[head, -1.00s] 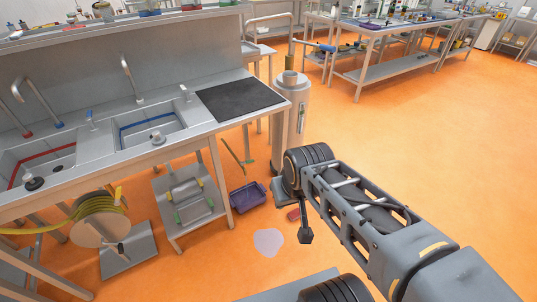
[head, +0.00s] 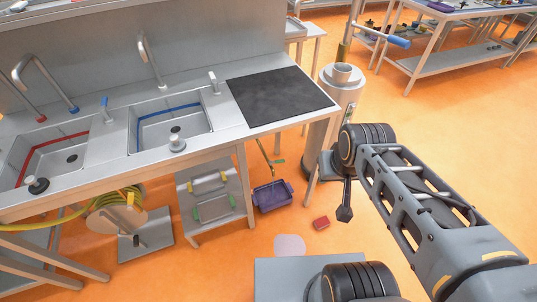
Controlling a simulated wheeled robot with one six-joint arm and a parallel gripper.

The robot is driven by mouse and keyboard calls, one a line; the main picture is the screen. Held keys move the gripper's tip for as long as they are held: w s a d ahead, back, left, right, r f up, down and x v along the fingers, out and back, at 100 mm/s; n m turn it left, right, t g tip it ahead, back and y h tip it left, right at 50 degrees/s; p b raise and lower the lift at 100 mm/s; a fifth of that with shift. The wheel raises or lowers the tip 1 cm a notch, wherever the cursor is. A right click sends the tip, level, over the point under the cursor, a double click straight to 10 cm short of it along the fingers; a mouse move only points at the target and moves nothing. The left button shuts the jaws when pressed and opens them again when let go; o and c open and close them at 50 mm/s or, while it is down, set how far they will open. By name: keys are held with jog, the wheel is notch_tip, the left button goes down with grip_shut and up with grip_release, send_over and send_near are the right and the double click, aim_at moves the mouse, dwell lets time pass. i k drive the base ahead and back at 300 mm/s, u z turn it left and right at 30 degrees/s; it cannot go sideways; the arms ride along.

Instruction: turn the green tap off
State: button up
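I cannot make out a tap that is clearly green. Two sinks are set in a steel bench. The left sink (head: 48,160) has a red band inside, and the right sink (head: 170,125) has a blue band. A curved tap (head: 30,85) with red and blue bases stands behind the left sink. A plain steel spout (head: 148,60) stands behind the right sink. A small dark part, perhaps my gripper (head: 345,212), hangs below my arm's elbow, right of the bench and apart from the taps. Its fingers are too small to read.
A black mat (head: 280,96) lies on the bench's right end. A grey metal cylinder (head: 338,95) stands close to my arm. Orange floor is open at right.

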aim_at(281, 160)
jog(key=u, duration=0.1)
jog(key=i, duration=0.2)
jog(key=u, duration=0.6)
jog(key=k, duration=1.3)
jog(key=z, duration=0.15)
jog(key=i, duration=0.65)
jog(key=z, duration=0.65)
jog(key=i, duration=0.8)
jog(key=u, duration=0.8)
jog(key=i, duration=0.5)
jog(key=u, duration=0.7)
